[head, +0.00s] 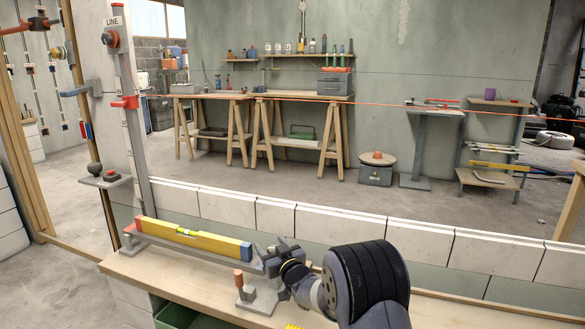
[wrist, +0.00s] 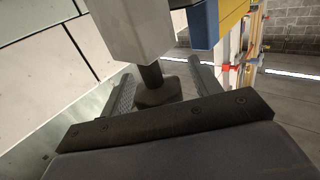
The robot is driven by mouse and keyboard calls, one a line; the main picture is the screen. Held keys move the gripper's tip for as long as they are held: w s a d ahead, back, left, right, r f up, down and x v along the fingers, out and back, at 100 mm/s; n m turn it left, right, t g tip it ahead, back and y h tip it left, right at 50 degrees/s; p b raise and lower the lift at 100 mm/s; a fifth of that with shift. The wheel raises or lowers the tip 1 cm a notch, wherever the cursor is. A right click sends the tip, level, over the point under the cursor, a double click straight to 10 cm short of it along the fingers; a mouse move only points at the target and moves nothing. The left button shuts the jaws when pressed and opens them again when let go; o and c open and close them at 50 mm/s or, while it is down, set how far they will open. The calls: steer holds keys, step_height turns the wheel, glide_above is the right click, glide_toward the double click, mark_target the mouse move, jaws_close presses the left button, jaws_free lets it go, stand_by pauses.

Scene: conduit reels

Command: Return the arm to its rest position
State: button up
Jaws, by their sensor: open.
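My arm reaches in from the lower right in the head view, over the wooden bench. My gripper (head: 275,260) is at the right end of a yellow spirit level (head: 192,238) with red and blue ends, lying on a grey rail. In the wrist view my gripper (wrist: 163,80) is open, its dark fingers apart on either side of a dark stem (wrist: 152,78) below a grey block (wrist: 130,28). I cannot tell if the fingers touch the stem. The level's blue end (wrist: 203,25) shows just beyond the block.
The bench top (head: 140,267) carries a grey stand with a copper-coloured tip (head: 239,280) close below my gripper. A low block wall (head: 335,228) runs behind the bench. A post with clamps (head: 125,102) stands at left. Trestle tables (head: 205,96) stand far back.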

steer(key=shift+s+a+r+n+g+y+p, duration=0.1)
steer(key=shift+n+g+y+p, duration=0.95)
steer(key=shift+y+p, duration=0.2)
steer(key=shift+s+a+r+n+g+y+p, duration=0.1)
steer(key=shift+n+g+y+p, duration=0.95)
steer(key=shift+y+p, duration=0.2)
steer(key=shift+s+d+f+g, duration=0.1)
steer(key=shift+g, duration=0.2)
steer(key=shift+p+v, duration=0.45)
steer(key=shift+v, duration=1.2)
